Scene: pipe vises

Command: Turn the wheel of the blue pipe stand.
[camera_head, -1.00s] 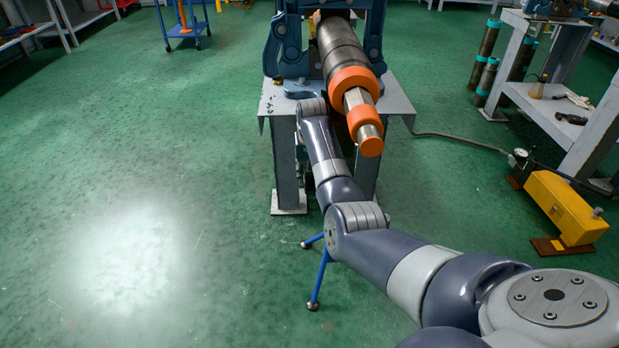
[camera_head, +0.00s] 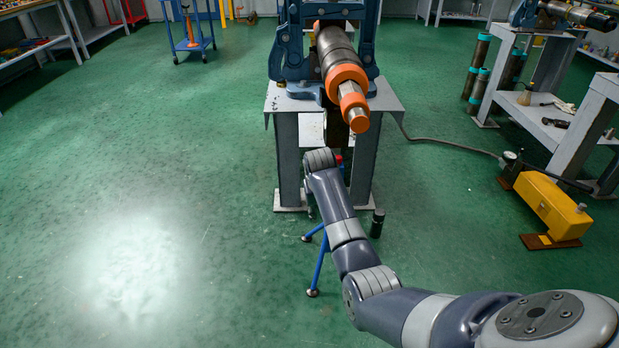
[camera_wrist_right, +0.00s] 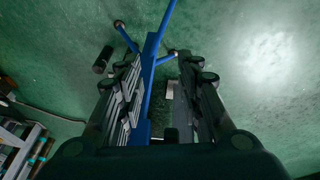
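The blue pipe stand shows in the head view only by its thin blue legs (camera_head: 320,264), low in front of the grey table. My right arm covers its upper part, and I cannot make out its wheel. A small red piece (camera_head: 339,160) shows beside my wrist; I cannot tell what it belongs to. In the right wrist view, the stand's blue bars (camera_wrist_right: 152,55) run between the two fingers of my right gripper (camera_wrist_right: 160,72) as seen by the camera. The fingers are apart, with no visible grip. The right hand is hidden behind its arm in the head view. My left gripper is not in view.
A grey table (camera_head: 393,103) with a large blue vise (camera_head: 291,55) holds a dark pipe (camera_head: 335,48) with orange rings, overhanging its front. A short black cylinder (camera_head: 377,223) stands on the floor. A yellow pump (camera_head: 550,206) with a hose is at right. The left floor is clear.

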